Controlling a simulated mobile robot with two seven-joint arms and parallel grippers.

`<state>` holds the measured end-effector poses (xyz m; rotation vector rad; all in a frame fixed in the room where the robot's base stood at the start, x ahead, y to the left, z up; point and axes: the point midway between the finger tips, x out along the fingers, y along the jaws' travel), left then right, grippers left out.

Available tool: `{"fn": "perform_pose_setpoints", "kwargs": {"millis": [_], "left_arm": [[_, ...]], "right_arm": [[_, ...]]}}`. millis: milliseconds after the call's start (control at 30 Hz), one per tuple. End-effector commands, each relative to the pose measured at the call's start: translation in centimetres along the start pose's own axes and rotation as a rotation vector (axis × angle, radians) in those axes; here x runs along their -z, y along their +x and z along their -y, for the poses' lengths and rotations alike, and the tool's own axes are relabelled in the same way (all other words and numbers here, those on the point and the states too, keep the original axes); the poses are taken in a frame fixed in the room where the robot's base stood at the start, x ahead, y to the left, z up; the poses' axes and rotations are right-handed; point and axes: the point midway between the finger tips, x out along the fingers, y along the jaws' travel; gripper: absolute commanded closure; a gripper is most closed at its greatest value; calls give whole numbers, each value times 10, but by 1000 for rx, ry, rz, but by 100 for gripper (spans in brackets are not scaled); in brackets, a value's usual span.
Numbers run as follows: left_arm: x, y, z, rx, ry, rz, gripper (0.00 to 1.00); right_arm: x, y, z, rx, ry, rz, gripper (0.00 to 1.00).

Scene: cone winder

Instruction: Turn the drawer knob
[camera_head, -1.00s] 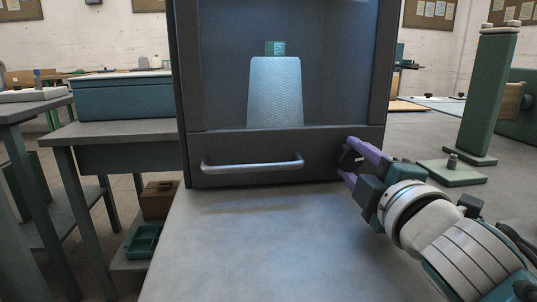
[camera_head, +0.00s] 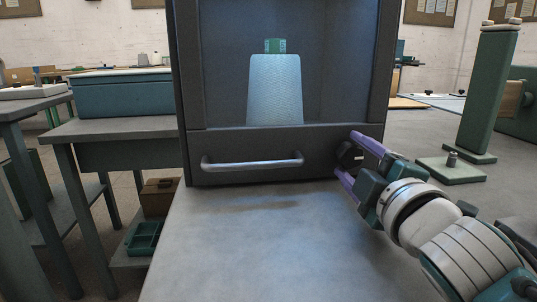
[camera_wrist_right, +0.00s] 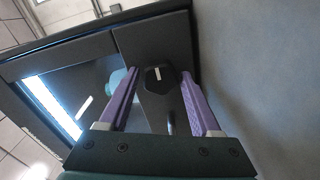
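The drawer knob (camera_head: 350,155) is a small dark piece at the right end of the drawer front (camera_head: 250,165). In the right wrist view the knob (camera_wrist_right: 157,78) is black and many-sided with a short white mark. My right gripper (camera_head: 345,153) has two purple fingers, spread apart. In the right wrist view they lie on either side of the knob with gaps visible, so the gripper (camera_wrist_right: 160,76) is open around it and not clamped. The drawer looks shut. My left gripper is out of view.
A metal bar handle (camera_head: 252,163) runs across the drawer front. Above it, a pale blue cone (camera_head: 275,92) with a green top (camera_head: 275,46) stands inside the dark cabinet (camera_head: 188,80). The grey tabletop (camera_head: 260,250) in front is clear.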

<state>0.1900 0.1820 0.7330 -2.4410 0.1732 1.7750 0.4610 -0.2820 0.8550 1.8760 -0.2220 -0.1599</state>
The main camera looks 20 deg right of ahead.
Motion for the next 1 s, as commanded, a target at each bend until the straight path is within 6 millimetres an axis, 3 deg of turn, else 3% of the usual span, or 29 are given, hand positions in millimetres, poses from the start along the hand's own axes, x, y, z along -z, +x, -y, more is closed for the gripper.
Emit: {"fn": "perform_pose_setpoints", "kwargs": {"millis": [133,467,800,1000], "left_arm": [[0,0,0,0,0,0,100],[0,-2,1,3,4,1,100],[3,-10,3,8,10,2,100],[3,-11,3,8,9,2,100]], "right_arm": [[0,0,0,0,-1,0,20],[0,-6,0,2,0,1,20],[-1,-68,0,4,2,4,20],[0,-93,0,2,0,2,20]]}}
